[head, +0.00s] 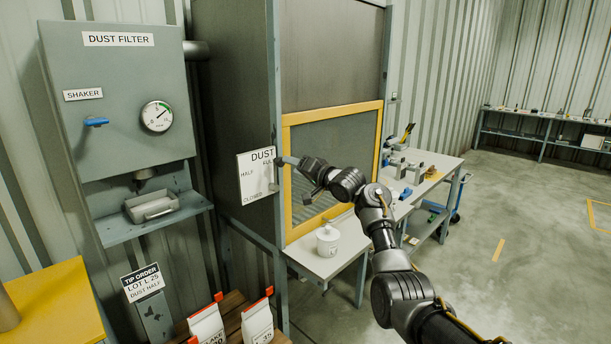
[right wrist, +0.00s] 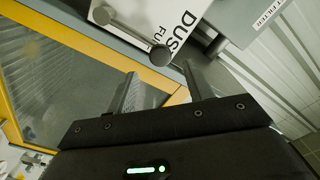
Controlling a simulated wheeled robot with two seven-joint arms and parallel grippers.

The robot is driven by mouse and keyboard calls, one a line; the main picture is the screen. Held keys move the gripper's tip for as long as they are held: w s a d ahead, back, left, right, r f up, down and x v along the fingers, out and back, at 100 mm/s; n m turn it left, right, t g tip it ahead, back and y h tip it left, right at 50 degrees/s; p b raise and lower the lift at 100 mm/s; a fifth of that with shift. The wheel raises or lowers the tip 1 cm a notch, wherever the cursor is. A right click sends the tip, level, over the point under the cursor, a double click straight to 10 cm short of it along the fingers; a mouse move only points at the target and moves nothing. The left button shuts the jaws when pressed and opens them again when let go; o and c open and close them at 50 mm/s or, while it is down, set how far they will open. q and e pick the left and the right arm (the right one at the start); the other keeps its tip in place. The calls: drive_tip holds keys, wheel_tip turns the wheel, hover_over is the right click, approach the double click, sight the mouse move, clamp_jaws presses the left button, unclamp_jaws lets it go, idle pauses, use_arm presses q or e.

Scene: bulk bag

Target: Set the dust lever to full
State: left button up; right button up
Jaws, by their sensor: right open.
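The white dust plate (head: 257,178) on the side of the grey cabinet carries the marks FULL, HALF and CLOSED. In the right wrist view, the grey dust lever (right wrist: 130,36) crosses the plate (right wrist: 183,18), and its round knob lies beside the FULL lettering, covering part of it. My right gripper (head: 284,161) is at the plate's upper right edge. In the wrist view the right gripper (right wrist: 160,76) is open, its two fingers apart, with the knob just beyond and between the tips. In the head view the lever is mostly hidden by the gripper. My left gripper is out of view.
The yellow-framed window (head: 287,190) is close beside the plate. A dust filter box (head: 118,100) with a gauge and blue shaker handle hangs at left. A tip order card (head: 146,283) reads dust half. A white tub (head: 327,240) stands on the bench below.

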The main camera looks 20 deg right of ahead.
drive_tip(key=b+v, duration=0.1)
drive_tip(key=v, duration=0.3)
drive_tip(key=shift+s, duration=0.1)
drive_tip(key=shift+d+f, duration=0.1)
idle(0.3)
